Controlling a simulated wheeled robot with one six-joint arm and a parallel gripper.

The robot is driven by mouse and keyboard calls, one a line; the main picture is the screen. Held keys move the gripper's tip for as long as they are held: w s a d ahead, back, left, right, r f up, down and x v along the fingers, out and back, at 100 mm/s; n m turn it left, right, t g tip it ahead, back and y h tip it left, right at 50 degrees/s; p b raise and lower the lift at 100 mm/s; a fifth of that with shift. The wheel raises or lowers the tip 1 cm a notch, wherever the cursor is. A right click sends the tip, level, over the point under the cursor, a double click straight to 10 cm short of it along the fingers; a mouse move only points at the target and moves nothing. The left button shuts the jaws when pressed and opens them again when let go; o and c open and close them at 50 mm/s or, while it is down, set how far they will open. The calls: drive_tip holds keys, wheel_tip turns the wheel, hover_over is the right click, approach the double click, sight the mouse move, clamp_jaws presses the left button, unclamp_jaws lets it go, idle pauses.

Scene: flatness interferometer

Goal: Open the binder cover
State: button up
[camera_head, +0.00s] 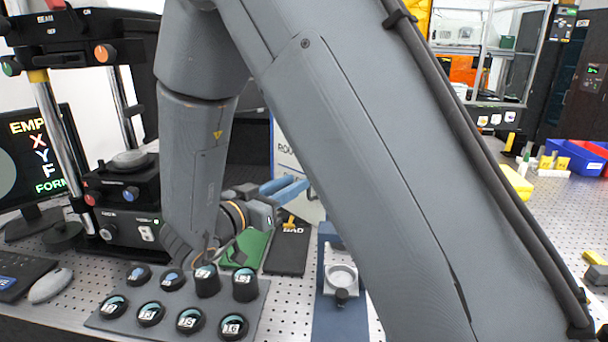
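A white panel with a blue edge and partly hidden lettering, which looks like the binder (285,158), stands upright behind the metal table's middle. My arm covers its right part, so I cannot see the whole cover or its free edge. My gripper (299,183) has two blue fingers, which point right and sit in front of the panel's lower part. The fingers look apart, with nothing visible between them. I cannot tell whether they touch the panel.
Below my gripper are a green mat (248,249), a black "BAD" mat (287,252) and a tray of round labelled pieces (190,320). A fixture with a clear ring (341,278) stands right of them. The interferometer stand (122,200) and monitor (36,160) are left.

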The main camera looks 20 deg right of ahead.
drive_tip(key=shift+p+x, duration=0.7)
drive_tip(key=shift+x, duration=1.9)
clamp_jaws()
